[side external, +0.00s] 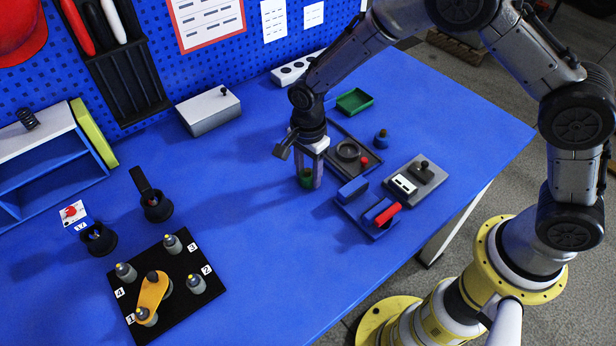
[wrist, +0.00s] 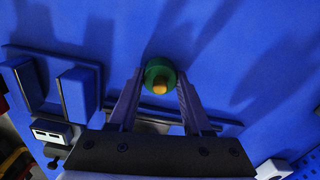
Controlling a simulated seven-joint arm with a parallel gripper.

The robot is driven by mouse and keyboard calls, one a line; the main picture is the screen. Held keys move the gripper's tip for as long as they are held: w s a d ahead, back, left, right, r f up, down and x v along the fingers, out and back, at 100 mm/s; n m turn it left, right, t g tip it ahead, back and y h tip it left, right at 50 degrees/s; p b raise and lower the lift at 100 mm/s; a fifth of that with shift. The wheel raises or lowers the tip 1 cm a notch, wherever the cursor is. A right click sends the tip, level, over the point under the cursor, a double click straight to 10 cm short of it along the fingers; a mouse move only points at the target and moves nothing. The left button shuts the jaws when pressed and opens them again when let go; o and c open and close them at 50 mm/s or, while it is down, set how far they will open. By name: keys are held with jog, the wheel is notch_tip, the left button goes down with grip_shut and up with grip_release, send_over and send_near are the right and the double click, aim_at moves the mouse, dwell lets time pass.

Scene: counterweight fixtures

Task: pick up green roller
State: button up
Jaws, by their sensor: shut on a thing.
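The green roller (wrist: 158,72) is between the fingertips of my gripper (wrist: 159,82) in the wrist view, with an orange-yellow tip on its end. In the side external view the green roller (side external: 306,181) shows low between the fingers of my gripper (side external: 309,180), partly hidden by them. My gripper is shut on it and points down at the blue table. I cannot tell whether the roller touches the table.
A blue two-block holder with a red piece (side external: 386,214) and a grey fixture (side external: 416,180) stand right of my gripper. A dark tray (side external: 372,150) lies behind. A black board (side external: 205,311) with numbered grey posts and an orange arm is front left. Blue table between is clear.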

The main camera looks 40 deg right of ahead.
grip_shut()
jog(key=shift+r, duration=0.15)
